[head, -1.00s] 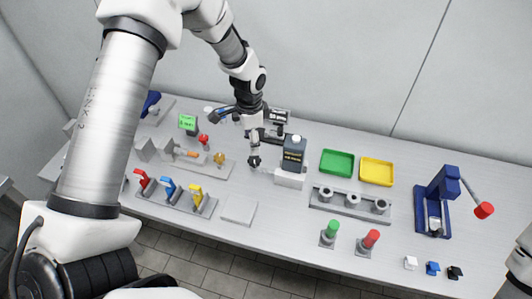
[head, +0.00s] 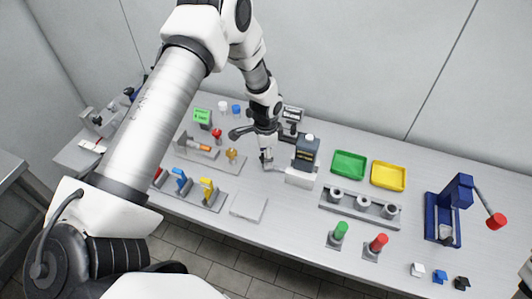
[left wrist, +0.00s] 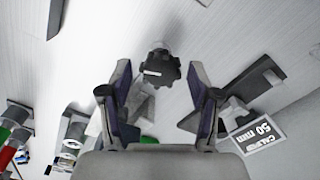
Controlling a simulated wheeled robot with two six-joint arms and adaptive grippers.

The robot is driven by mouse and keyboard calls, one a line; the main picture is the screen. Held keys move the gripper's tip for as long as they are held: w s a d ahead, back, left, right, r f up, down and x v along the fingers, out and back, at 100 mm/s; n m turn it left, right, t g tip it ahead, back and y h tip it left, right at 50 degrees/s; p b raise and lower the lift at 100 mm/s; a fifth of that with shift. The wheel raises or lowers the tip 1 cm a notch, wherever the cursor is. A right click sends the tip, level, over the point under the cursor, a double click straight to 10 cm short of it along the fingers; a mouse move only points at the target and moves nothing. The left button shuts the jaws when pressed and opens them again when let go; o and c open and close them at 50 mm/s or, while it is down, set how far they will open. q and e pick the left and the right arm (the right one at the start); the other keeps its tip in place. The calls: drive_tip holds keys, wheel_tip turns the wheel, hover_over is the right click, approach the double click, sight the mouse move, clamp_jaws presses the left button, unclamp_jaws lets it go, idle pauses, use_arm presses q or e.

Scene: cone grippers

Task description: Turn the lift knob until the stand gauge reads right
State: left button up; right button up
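The lift knob (left wrist: 163,68) is dark, with a notched rim and a white mark, and shows ahead of my left gripper in the left wrist view. My left gripper (left wrist: 159,76) is open, one finger to each side of the knob in that picture; no contact shows. In the head view my left gripper (head: 266,156) points down just left of a dark labelled box. The stand gauge (head: 292,113) stands behind it; in the left wrist view the gauge (left wrist: 262,131) appears upside down and seems to read 50 mm.
The dark labelled box (head: 306,152) stands on a pale block close to the gripper. A green tray (head: 349,165) and a yellow tray (head: 388,176) lie to the right. Colored levers (head: 206,191) and a flat grey plate (head: 249,207) are in front. A small green display (head: 202,116) stands left.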

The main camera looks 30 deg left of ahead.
use_arm(q)
drive_tip(key=c, duration=0.7)
drive_tip(key=shift+c, duration=0.2)
drive_tip(key=shift+s+f+n, duration=0.1)
drive_tip(key=shift+n, duration=0.4)
drive_tip(key=n, duration=0.2)
drive_tip(key=shift+n, duration=0.4)
drive_tip(key=n+p, duration=0.1)
drive_tip(key=n, duration=0.2)
drive_tip(key=shift+n, duration=0.3)
drive_tip(key=n+p, duration=0.1)
drive_tip(key=n, duration=0.3)
drive_tip(key=shift+n, duration=0.3)
drive_tip(key=shift+n+p, duration=0.7)
drive_tip(key=shift+n, duration=1.2)
